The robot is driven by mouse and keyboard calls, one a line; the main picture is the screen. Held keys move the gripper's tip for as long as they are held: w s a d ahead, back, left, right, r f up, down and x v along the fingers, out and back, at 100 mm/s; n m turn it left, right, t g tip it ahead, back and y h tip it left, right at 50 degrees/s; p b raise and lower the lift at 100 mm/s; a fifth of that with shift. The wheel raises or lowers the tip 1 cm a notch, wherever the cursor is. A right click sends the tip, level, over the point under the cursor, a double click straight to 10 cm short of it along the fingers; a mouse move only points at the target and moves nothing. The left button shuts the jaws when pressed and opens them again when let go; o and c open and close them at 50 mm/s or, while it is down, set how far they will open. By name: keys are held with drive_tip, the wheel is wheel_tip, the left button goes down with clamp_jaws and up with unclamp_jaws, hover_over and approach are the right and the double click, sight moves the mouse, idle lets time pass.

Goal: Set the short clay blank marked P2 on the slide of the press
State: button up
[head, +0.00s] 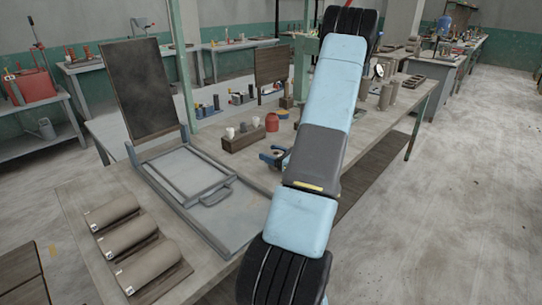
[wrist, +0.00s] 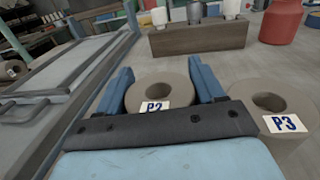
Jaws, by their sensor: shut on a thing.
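The clay blank marked P2 (wrist: 138,95) is a short, grey-brown ring with a round hole, its label facing the camera in the wrist view. My gripper (wrist: 162,74) has its two blue fingers on either side of this blank and is shut on it. I cannot tell whether the blank is clear of the bench. In the head view my gripper (head: 273,157) shows only partly, behind my arm, and P2 is hidden. The press (head: 222,228) lies left of my gripper, its dark plate (head: 140,88) standing up. Its grey slide (head: 172,180) has a handle and looks empty.
A similar blank marked P3 (wrist: 270,92) stands close right of P2. A wooden block (head: 243,137) with pale pieces and a red container (head: 272,122) stand behind. Several long clay rolls (head: 130,236) lie on a board at front left.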

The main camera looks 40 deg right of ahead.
drive_tip(key=shift+a+f, duration=0.15)
drive_tip(key=shift+f, duration=0.15)
drive_tip(key=shift+w+f, duration=0.1)
drive_tip(key=o, duration=0.9)
drive_tip(key=shift+o, duration=0.2)
